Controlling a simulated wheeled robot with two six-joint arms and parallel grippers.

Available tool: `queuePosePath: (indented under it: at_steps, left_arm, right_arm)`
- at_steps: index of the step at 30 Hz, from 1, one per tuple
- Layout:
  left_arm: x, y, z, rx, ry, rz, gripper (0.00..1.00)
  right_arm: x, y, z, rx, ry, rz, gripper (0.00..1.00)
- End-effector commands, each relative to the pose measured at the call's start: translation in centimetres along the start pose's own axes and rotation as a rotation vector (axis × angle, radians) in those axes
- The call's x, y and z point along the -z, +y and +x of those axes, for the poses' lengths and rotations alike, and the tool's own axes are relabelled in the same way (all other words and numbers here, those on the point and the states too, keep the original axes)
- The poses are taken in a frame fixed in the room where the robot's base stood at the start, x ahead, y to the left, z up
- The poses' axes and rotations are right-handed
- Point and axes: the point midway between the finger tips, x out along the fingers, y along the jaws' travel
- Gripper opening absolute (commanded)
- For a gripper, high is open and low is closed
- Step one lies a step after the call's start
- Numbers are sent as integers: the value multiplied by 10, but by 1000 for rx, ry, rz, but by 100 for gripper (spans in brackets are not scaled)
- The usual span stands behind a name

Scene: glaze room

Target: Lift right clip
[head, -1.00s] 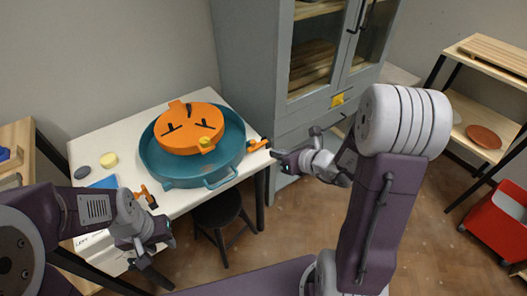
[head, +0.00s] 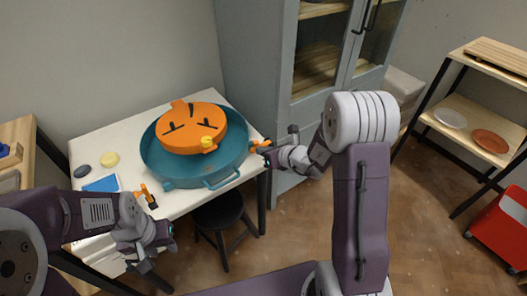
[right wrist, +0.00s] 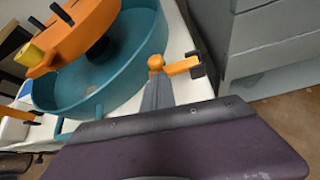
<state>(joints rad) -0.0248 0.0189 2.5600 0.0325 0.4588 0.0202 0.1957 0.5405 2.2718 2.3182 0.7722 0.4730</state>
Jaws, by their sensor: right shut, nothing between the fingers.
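The right clip, orange with a dark end, lies at the right edge of the white table in the head view (head: 256,143). It also shows in the right wrist view (right wrist: 182,66), beside the teal basin. My right gripper (head: 270,157) is at the clip, with its fingers shut and empty; in the right wrist view its grey fingertips (right wrist: 157,92) reach close to the clip's round orange end. Whether they touch cannot be told. My left gripper (head: 143,256) hangs by the table's front left; its finger opening is unclear. A second orange clip (head: 146,195) lies near it.
The large teal basin (head: 163,172) holds an orange disc (head: 190,130) with dark slots and a yellow knob. A grey cabinet (head: 250,70) stands close behind the right clip. A black stool (head: 220,210) is under the table's front edge.

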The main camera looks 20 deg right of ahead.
Motion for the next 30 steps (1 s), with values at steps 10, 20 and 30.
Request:
queuePosePath:
  at_steps: [10,20,30]
  left_arm:
    - [1,0,-10,0,0,0,36]
    - [2,0,-20,0,0,0,36]
    - [6,1,-55,0,0,0,36]
  right_arm:
    - [-4,-1,-3,-31,0,50,0]
    - [-8,-2,-5,-63,-1,101,0]
    - [-21,-9,-13,-171,0,278,0]
